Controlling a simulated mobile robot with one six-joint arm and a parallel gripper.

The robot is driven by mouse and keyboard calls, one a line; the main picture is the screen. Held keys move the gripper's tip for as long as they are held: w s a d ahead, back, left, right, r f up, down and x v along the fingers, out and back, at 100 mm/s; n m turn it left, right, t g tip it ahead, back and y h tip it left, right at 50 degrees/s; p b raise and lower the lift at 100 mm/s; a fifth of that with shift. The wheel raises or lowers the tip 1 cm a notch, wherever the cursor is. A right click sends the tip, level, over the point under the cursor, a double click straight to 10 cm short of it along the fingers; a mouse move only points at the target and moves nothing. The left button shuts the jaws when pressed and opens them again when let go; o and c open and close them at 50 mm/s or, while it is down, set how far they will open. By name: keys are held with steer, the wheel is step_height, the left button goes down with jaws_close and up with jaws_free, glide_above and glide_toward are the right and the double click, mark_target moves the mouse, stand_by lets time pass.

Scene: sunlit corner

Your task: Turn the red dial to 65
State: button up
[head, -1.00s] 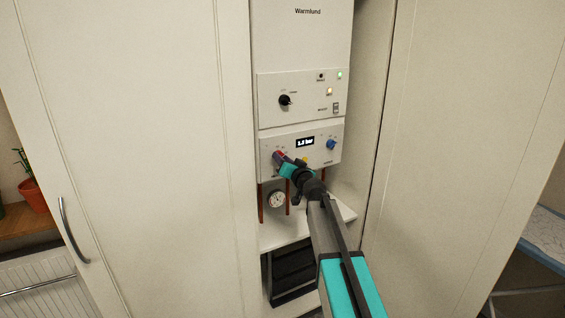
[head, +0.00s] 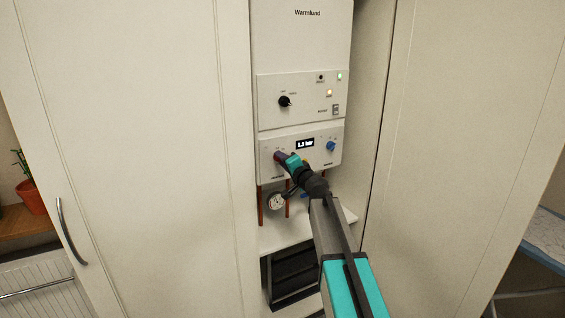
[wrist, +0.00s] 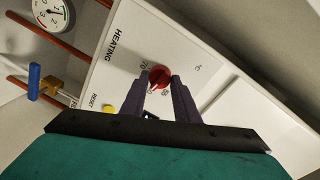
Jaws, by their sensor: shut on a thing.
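The red dial (wrist: 157,76) is on the white panel marked HEATING, with a scale of numbers around it in the wrist view. A 70 is readable beside it; its exact setting is not clear. My gripper (wrist: 162,80) is shut on the dial, with one dark finger on each side of it. In the head view, my gripper (head: 281,158) is at the lower left of the boiler's control panel (head: 266,172) and covers most of the dial.
A blue dial (head: 331,146) is right of the small display (head: 305,144). A black knob (head: 285,101) is above. A pressure gauge (head: 276,201) and copper pipes hang below. A yellow reset button (wrist: 109,108) is close beside my fingers. Tall cabinet doors (head: 150,130) flank the boiler.

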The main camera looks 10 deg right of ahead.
steer(key=m, duration=0.6)
steer(key=shift+d+y, duration=0.15)
steer(key=shift+y, duration=0.15)
steer(key=shift+m, duration=0.3)
steer(key=o, duration=1)
steer(key=shift+o, duration=0.2)
steer(key=shift+s, duration=0.15)
steer(key=b+v, duration=0.2)
steer(key=v, duration=1.1)
steer(key=shift+s+r, duration=0.2)
steer(key=shift+r, duration=0.05)
